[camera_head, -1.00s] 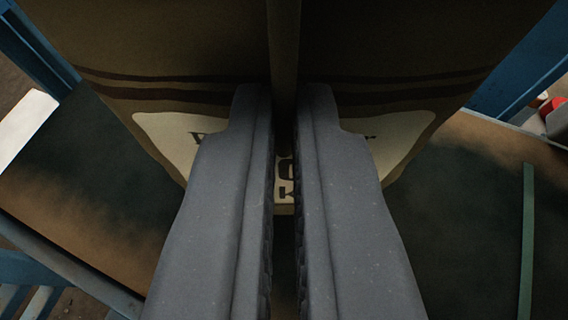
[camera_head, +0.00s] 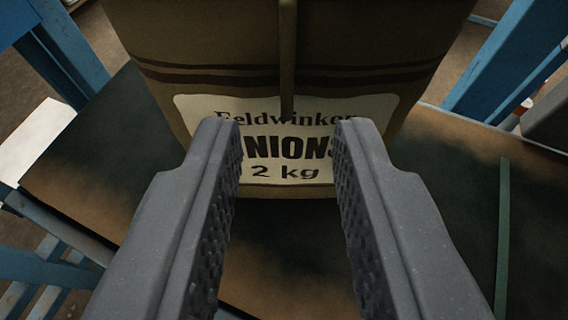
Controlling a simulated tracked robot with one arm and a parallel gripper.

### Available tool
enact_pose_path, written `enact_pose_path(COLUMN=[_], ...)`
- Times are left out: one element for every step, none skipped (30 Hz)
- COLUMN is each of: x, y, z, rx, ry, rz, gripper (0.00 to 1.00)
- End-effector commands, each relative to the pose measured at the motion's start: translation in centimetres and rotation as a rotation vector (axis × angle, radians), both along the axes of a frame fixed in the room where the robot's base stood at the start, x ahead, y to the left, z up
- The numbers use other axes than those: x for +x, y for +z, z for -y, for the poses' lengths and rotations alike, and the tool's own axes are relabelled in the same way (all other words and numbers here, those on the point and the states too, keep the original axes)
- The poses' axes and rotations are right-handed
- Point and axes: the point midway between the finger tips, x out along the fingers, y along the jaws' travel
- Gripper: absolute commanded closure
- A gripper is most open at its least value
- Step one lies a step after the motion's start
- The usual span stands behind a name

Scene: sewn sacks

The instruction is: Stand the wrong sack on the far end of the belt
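A brown sack (camera_head: 300,83) stands upright on the dark belt (camera_head: 95,165). It has dark stripes and a pale label reading "Feldwinkel ONIONS 2 kg", partly covered by my fingers. A narrow raised strip, like a seam or tab, runs down the middle of its near face. My gripper (camera_head: 290,140) is open, with its fingers spread to either side of the label, in front of the sack. Nothing is between the fingers. The sack's top is out of view. Whether the fingertips touch the sack I cannot tell.
Blue frame posts (camera_head: 505,60) rise at the right and upper left. A green strip (camera_head: 503,235) lies along the belt at the right. A white sheet-like surface (camera_head: 35,140) is at the left. The belt in front of the sack is clear.

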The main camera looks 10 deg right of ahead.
Motion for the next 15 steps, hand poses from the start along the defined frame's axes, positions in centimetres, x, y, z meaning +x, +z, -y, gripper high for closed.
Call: enact_pose_path(x=[-0.7,-1.2,-1.7,-2.2,-2.6,-3.2,-3.6,-4.0,-4.3,-4.5,-4.8,-5.1,-5.3,-5.5,-5.7], y=[0.5,0.7,1.0,1.1,1.2,1.4,1.6,1.8,1.9,2.0,2.1,2.2,2.3,2.3,2.4], z=[-0.3,-0.4,-0.5,-0.6,-0.7,-0.8,-1.0,-1.0,-1.1,-1.2,-1.3,-1.4,-1.4,-1.4,-1.5], rx=[0.001,0.002,0.001,0.001,0.001,0.000,0.001,0.002,0.001,0.001,0.001,0.001,0.001,0.001,0.001], ry=[0.002,0.002,0.002,0.002,0.002,0.001,0.002,0.002,0.002,0.002,0.002,0.002,0.002,0.001,0.001], rz=[0.003,0.005,0.004,0.003,0.001,0.000,0.000,0.001,0.004,0.004,0.004,0.003,0.003,0.003,0.002], gripper=[0.74,0.74,0.74,0.74,0.74,0.74,0.74,0.74,0.74,0.74,0.74,0.74,0.74,0.74,0.74])
